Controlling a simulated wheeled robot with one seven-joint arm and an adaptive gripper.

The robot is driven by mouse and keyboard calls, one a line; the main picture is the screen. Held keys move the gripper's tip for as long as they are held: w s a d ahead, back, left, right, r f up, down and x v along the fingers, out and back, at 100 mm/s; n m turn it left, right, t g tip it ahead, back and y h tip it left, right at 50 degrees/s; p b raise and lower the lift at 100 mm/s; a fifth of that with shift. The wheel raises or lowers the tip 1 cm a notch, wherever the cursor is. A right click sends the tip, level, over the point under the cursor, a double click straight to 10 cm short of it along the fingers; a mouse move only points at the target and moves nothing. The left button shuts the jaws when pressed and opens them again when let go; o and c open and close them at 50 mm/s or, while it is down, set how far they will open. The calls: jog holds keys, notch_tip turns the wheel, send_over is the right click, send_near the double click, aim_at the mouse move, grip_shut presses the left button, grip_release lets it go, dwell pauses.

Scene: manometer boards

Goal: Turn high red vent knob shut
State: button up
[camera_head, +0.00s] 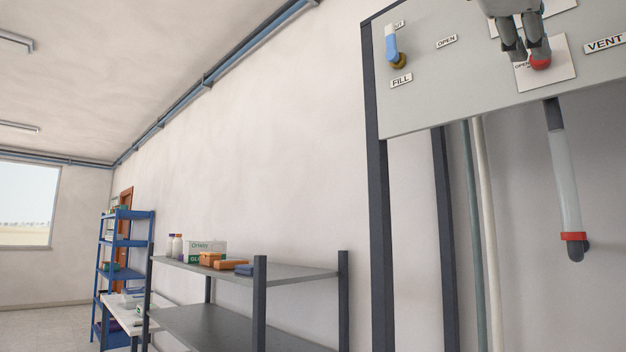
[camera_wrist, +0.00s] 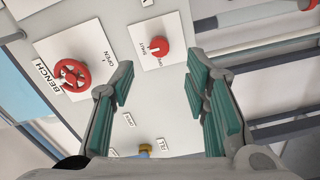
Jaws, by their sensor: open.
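The red vent knob (camera_head: 540,63) is on a white plate on the grey board, left of the VENT label (camera_head: 604,44). My gripper (camera_head: 524,48) is at the board in front of the knob, and its fingers partly cover it. In the wrist view the red knob (camera_wrist: 158,46) shows whole on its white plate, with small lettering beside it. My gripper (camera_wrist: 160,70) is open there, one finger on each side of the picture. The knob lies just beyond the gap between the fingertips, not visibly gripped. Whether a finger touches it I cannot tell.
A red handwheel (camera_wrist: 71,75) by a BENCH label sits left of the knob in the wrist view. A blue-handled FILL valve (camera_head: 392,45) is on the board's left. A clear tube (camera_head: 565,180) hangs below the board. A grey shelf (camera_head: 300,271) stands left.

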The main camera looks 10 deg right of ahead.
jog(key=v, duration=0.4)
jog(key=shift+f, duration=0.1)
dwell(0.4)
